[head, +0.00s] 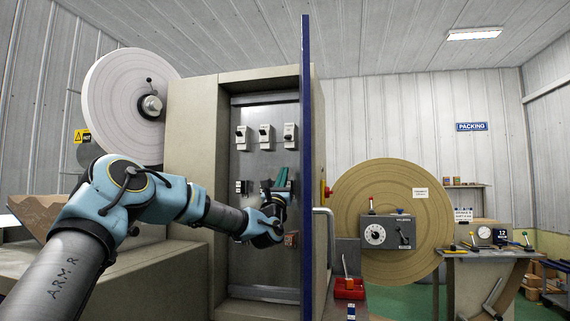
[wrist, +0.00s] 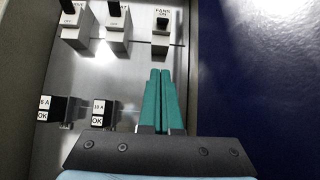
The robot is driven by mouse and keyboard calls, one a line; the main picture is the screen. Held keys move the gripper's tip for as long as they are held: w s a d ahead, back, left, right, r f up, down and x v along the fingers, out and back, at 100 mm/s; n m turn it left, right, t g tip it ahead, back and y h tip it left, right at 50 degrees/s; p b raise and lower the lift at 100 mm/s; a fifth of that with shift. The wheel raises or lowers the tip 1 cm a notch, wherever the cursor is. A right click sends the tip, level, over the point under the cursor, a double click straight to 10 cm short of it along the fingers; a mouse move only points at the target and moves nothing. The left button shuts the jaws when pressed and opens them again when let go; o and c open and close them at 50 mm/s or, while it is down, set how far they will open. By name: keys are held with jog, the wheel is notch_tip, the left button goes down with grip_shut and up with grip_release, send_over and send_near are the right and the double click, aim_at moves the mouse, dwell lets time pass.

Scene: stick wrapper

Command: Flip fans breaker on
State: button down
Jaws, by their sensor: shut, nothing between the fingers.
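The fans breaker (wrist: 161,43) is the right one of three white breakers in the open cabinet, and it also shows in the head view (head: 289,136). In the head view my gripper (head: 281,175) is inside the cabinet, below the breaker row.
The other two breakers (wrist: 77,32) (wrist: 117,35) read OFF. Fuse blocks marked OK (wrist: 57,109) (wrist: 104,113) sit lower left. The blue cabinet door (head: 306,150) stands open close on the right. The cabinet's side wall (head: 193,130) bounds the left.

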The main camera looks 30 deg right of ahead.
aim_at(288, 136)
jog(key=p+x, duration=0.4)
jog(key=x, duration=0.5)
jog(key=shift+s+r+p, duration=0.1)
jog(key=shift+p, duration=0.3)
jog(key=shift+s+a+r+p, duration=0.2)
jog(key=shift+a+r+p, duration=0.1)
jog(key=shift+r, duration=0.2)
jog(key=shift+s+a+r+p, duration=0.2)
jog(key=shift+r+p, duration=0.1)
jog(key=shift+r, duration=0.15)
jog(key=shift+s+a+r+p, duration=0.3)
jog(key=shift+r+p, duration=0.1)
jog(key=shift+r, duration=0.2)
jog(key=shift+s+r+g+y+b, duration=0.15)
jog(key=shift+g+y+b, duration=0.15)
jog(key=shift+g+y, duration=0.25)
jog(key=shift+s+a+g+y+b, duration=0.1)
jog(key=shift+a+g+y+b, duration=0.1)
jog(key=shift+g+y+b, duration=0.3)
